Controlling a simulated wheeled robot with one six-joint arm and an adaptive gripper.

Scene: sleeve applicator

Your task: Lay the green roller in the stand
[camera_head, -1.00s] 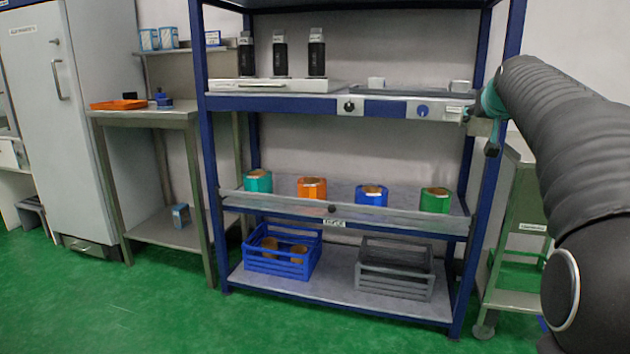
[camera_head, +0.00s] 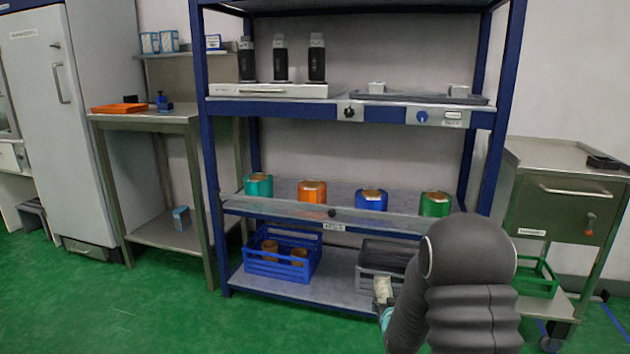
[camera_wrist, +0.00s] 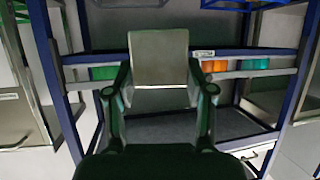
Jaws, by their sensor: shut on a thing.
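The green roller (camera_head: 435,204) stands at the right end of a row on the middle shelf, behind a clear front guard (camera_head: 290,213). It also shows in the wrist view (camera_wrist: 103,73), left of my fingers. My gripper (camera_head: 384,303) is low in front of the shelf, below the green roller and apart from it. It is shut on a pale beige block (camera_wrist: 158,58), which shows between both fingers in the wrist view.
Blue (camera_head: 371,198), orange (camera_head: 312,191) and teal (camera_head: 258,185) rollers stand in the same row. A blue crate (camera_head: 282,268) and a grey crate (camera_head: 372,255) are on the bottom shelf. A steel cart (camera_head: 560,208) stands at right. The green floor in front is clear.

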